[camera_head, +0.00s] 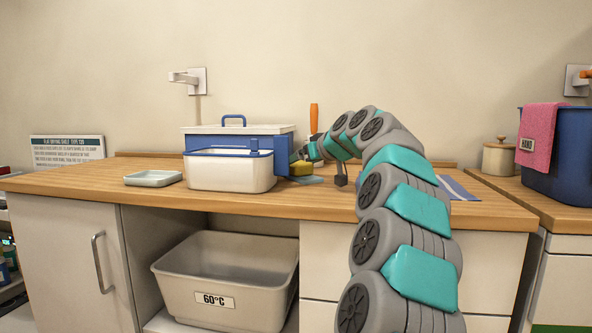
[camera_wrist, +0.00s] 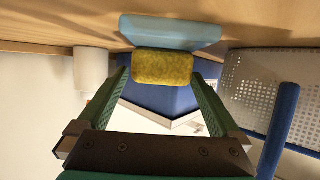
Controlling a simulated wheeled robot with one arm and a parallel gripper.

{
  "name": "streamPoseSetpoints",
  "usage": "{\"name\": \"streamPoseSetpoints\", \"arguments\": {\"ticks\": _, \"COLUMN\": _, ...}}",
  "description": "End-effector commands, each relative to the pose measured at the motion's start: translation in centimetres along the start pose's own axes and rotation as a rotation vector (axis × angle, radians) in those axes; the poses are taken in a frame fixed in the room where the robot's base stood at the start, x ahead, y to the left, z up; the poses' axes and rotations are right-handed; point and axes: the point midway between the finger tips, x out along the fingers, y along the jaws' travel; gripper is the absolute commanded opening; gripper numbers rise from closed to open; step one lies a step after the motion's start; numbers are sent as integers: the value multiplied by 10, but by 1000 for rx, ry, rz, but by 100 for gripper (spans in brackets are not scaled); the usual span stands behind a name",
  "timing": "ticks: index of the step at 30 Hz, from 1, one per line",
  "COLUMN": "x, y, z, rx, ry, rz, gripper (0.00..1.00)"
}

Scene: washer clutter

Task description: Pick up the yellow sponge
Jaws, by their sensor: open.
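The yellow sponge (camera_head: 301,168) rests at the back of the wooden counter, just right of the white and blue tubs. It also shows in the wrist view (camera_wrist: 162,69), against a light blue dish or block (camera_wrist: 170,32). My gripper (camera_wrist: 160,75) is open, with one green finger on each side of the sponge. There is a gap between each finger and the sponge. I cannot tell how deep the sponge lies between the fingertips. In the head view my gripper is small and partly hidden near the sponge.
A white tub (camera_head: 230,172) stands before a blue-trimmed container (camera_head: 240,130). A pale shallow dish (camera_head: 152,178) lies to the left. An orange handle (camera_head: 314,118) rises behind the sponge. A grey perforated panel (camera_wrist: 260,85) and a blue bar (camera_wrist: 280,130) are right of my gripper in the wrist view.

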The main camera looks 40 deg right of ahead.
Motion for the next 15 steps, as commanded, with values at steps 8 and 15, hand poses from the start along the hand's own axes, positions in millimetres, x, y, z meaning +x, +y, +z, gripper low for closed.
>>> {"name": "streamPoseSetpoints", "arguments": {"ticks": 8, "x": 23, "y": 0, "z": 0, "rx": 0, "ry": -1, "rz": -1, "gripper": 100}}
{"name": "streamPoseSetpoints", "arguments": {"ticks": 15, "x": 22, "y": 0, "z": 0, "rx": 0, "ry": 0, "rz": -1, "gripper": 89}}
